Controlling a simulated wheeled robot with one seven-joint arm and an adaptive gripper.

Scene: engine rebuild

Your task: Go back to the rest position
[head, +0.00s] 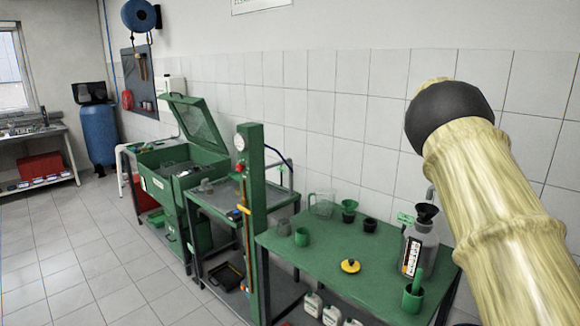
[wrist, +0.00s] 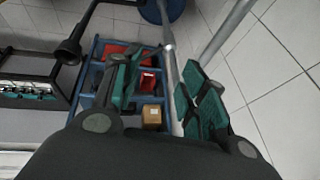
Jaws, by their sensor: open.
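My gripper (wrist: 163,92) shows in the wrist view with its two green-padded fingers spread apart. It is open, and I see nothing held between the fingers. Behind the fingers is a blue rack, with floor tiles beside it. The gripper is not visible in the head view. There, part of my arm rises at the right side, in front of the tiled wall and the right end of the green table (head: 330,255).
The table bears a yellow-topped part (head: 350,266), several cups and a grey jug (head: 428,240). A green press column (head: 252,215) and an open green washer (head: 180,160) stand to its left. The wrist view shows the blue rack (wrist: 91,75) with a brown box (wrist: 152,117). Floor is free at left.

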